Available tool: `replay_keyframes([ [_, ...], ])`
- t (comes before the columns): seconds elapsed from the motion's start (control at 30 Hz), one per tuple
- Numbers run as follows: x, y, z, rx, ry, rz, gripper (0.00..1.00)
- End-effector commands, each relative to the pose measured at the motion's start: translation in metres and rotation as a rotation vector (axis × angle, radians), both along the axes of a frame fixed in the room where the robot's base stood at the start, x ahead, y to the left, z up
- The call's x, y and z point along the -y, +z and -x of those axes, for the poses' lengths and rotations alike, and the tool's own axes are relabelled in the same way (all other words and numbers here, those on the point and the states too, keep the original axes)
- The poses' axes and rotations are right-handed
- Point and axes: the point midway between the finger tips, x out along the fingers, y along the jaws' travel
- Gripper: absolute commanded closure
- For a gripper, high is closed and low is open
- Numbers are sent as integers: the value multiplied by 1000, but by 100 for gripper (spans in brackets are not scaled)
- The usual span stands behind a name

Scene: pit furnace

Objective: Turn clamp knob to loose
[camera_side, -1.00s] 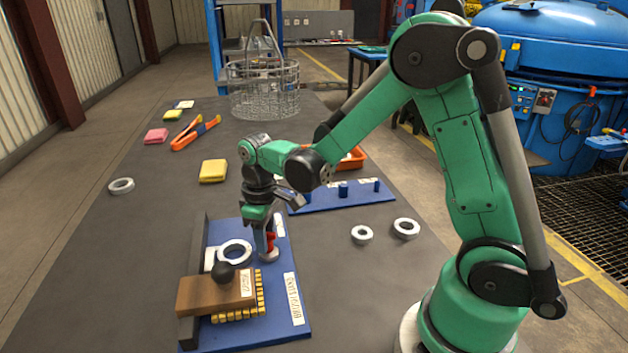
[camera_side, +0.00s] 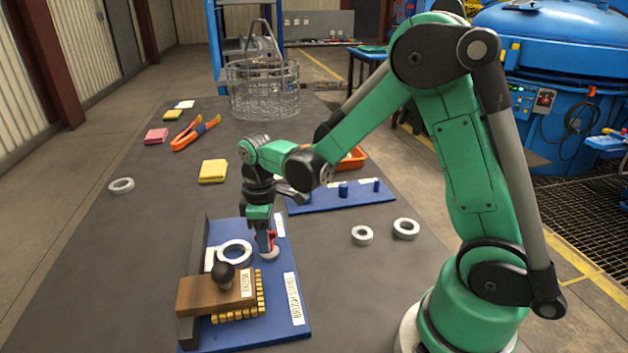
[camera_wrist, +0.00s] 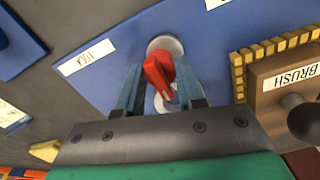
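The clamp knob (camera_wrist: 158,72) is a red lever on a round grey base, set on the blue brush board (camera_wrist: 215,40). In the side view the knob (camera_side: 272,239) is partly hidden by my fingers. My gripper (camera_wrist: 158,88) points down over it, one finger on each side. The fingers look closed against the red lever, with little or no gap. A white label (camera_wrist: 87,57) lies on the board beside the knob; its small print is hard to read.
A wooden brush (camera_side: 212,294) with a black ball handle (camera_side: 223,274) sits close to the knob, beside a white ring (camera_side: 235,252). A blue peg board (camera_side: 330,200) lies behind. Loose rings (camera_side: 406,228) rest to the right. A yellow cloth (camera_side: 213,171) lies farther back.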

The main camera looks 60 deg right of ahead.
Motion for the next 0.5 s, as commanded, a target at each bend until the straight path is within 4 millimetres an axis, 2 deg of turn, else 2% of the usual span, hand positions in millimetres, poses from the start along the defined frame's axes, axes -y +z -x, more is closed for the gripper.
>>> replay_keyframes([
  [0.03,0,0,0,0,1,0,56],
  [0.1,0,0,0,0,1,0,36],
  [0.4,0,1,0,0,0,0,35],
  [0.5,0,6,0,0,0,0,35],
])
